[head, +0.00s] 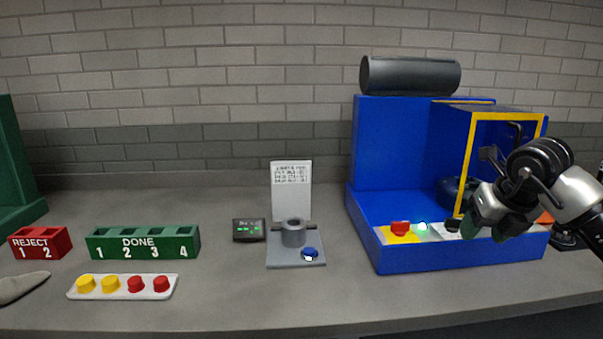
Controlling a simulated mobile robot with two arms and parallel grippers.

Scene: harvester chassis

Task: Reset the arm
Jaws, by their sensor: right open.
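My right gripper (478,222) is at the right, in front of the blue machine (368,150). Its dark fingertips are apart and nothing shows between them. It hangs over the machine's front ledge, near a small black knob (453,224) on a white plate. Left of it on the ledge are a red button (400,228) on a yellow plate and a lit green lamp (422,226). A yellow-edged frame (467,150) stands behind the gripper, and the arm hides part of the machine's inside.
A grey fixture (293,235) with a blue button (309,253) stands mid-table beside a small display (248,230). A green DONE rack (143,243), a red REJECT rack (40,243) and a white tray (122,294) with yellow and red caps are at the left. The front centre is clear.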

